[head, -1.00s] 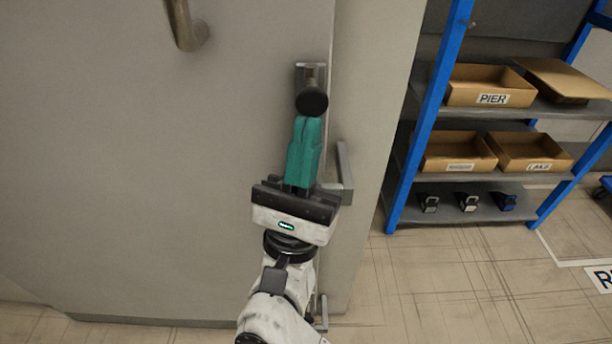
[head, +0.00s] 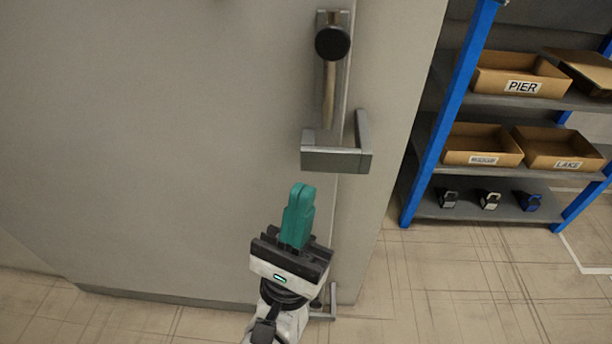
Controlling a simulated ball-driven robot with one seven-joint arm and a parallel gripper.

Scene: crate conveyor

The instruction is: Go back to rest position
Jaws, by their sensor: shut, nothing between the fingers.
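My gripper (head: 300,194) has teal fingers that are shut with nothing between them. It points up in front of the grey door (head: 200,150), low and near the door's right edge. A grey bracket-like handle (head: 335,158) sits above the fingertips, apart from them in the picture. Above that is a round black knob (head: 332,43) with a metal bar below it.
A blue-framed shelf rack (head: 452,105) stands on the right. It holds an open box marked PIER (head: 520,80), a box marked LAKE (head: 560,150) and other boxes. Small dark devices stand on its bottom shelf. The tiled floor (head: 440,290) in front is clear.

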